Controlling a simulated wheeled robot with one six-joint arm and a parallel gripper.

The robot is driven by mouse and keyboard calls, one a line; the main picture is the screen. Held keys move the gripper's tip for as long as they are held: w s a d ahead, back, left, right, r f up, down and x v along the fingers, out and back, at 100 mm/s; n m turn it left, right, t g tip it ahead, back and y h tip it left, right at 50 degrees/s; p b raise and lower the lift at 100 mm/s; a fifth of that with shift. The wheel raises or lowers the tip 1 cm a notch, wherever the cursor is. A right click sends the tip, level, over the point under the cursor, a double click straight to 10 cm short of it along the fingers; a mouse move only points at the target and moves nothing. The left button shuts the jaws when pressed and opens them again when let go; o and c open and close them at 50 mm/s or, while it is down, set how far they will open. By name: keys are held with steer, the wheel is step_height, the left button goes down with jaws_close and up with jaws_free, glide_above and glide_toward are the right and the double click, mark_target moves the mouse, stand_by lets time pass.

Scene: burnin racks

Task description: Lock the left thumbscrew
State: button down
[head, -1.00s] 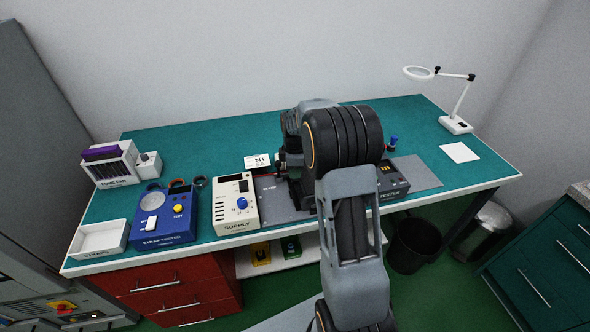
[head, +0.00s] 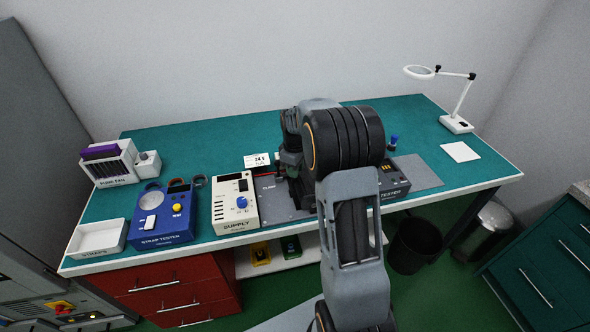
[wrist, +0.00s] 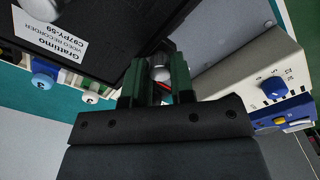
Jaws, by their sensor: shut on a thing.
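In the wrist view my gripper (wrist: 160,80) has its green fingers closed around a small round silvery knob (wrist: 160,73), which appears to be the left thumbscrew. The fingers hide much of it, and I cannot tell how far it is turned. The knob sits beside the edge of a black unit (wrist: 95,50) labelled as a video recorder. In the head view my arm hides most of the unit and the fingertips.
A cream supply box (head: 236,203) with a blue knob stands close left of my gripper. A blue strap tester (head: 163,213) and a white tray (head: 97,237) are farther left. A dark tester (head: 393,180) is right of my arm. A magnifier lamp (head: 456,124) stands at the far right.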

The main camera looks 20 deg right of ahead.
steer(key=m, duration=0.6)
steer(key=shift+m+b, duration=0.3)
steer(key=shift+b, duration=0.05)
steer(key=m, duration=0.5)
steer(key=shift+m, duration=0.4)
steer(key=c, duration=1)
jaws_free()
step_height(320, 180, up, 14)
steer(key=shift+f+b, duration=0.1)
steer(key=shift+b, duration=0.35)
